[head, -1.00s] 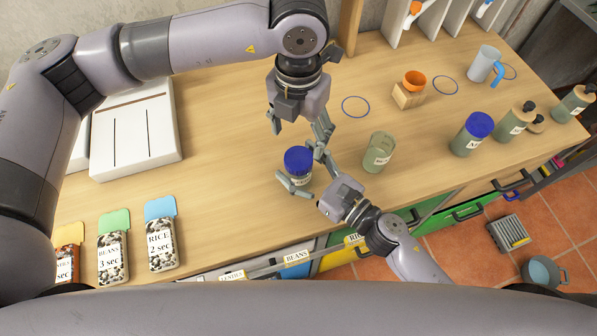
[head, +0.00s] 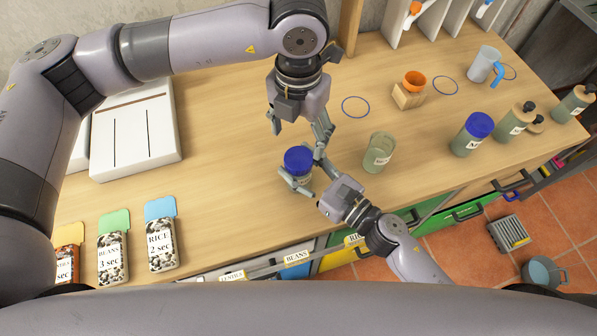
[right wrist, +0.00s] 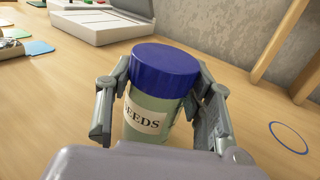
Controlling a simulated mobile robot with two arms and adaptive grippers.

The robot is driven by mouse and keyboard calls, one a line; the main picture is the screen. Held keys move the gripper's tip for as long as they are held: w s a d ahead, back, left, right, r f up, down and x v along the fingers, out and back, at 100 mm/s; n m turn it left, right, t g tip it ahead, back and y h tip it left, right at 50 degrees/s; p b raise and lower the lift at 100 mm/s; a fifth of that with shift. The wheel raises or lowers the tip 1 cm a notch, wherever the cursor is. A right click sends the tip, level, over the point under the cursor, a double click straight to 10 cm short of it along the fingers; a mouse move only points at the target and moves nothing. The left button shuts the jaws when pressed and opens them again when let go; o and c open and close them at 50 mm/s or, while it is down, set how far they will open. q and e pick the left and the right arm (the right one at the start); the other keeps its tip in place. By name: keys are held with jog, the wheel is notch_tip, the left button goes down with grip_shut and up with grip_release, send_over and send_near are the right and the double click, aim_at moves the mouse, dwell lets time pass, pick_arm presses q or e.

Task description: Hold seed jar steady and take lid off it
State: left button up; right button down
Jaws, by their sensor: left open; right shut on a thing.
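The seed jar (head: 299,164) stands upright on the table, a pale green jar with a blue lid (head: 298,158) on top. The right wrist view shows its label reading "EEDS" (right wrist: 146,118) and the blue lid (right wrist: 165,70) seated on it. My right gripper (head: 305,180) is shut around the jar's body below the lid, one finger on each side; its fingers also show in the right wrist view (right wrist: 160,105). My left gripper (head: 301,128) is open and empty, pointing down just behind the jar, apart from the lid.
An open green jar (head: 379,152) stands right of the seed jar. A blue-lidded jar (head: 472,134) and other jars stand farther right.

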aim_at(298, 158)
pick_arm(q)
jog(key=m, duration=0.9)
jog(key=shift+m, duration=0.4)
jog(key=m, duration=1.2)
jog(key=shift+m, duration=0.4)
jog(key=m, duration=1.3)
jog(key=shift+f, duration=4.05)
jog(key=shift+c, duration=0.5)
